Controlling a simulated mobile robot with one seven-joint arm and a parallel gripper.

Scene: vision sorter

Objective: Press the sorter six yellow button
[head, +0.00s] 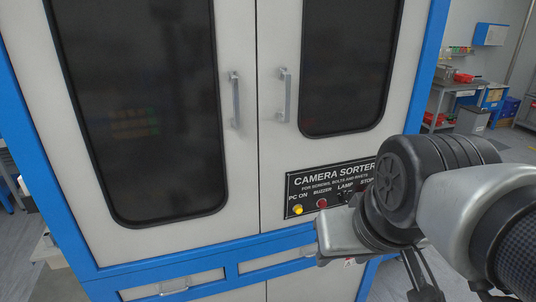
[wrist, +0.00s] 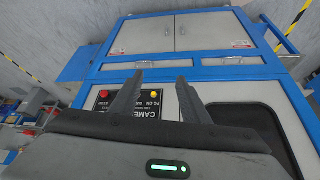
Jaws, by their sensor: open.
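The sorter is a grey-and-blue cabinet with a black CAMERA SORTER panel (head: 335,178) low on its right door. The yellow button (head: 297,210) sits at the panel's lower left, under PC ON. In the wrist view the panel appears upside down, and the yellow button (wrist: 154,95) shows between my fingers. My gripper (wrist: 160,79) is open and empty, its two dark fingers spread and pointing toward the cabinet. It appears apart from the panel, but the exact distance is unclear. In the head view my arm hides the panel's right end.
A red button (head: 321,203) is close right of the yellow one, and a red STOP button (wrist: 104,94) shows in the wrist view. Two vertical door handles (head: 235,99) stick out above. A workbench (head: 455,89) with bins stands at the back right.

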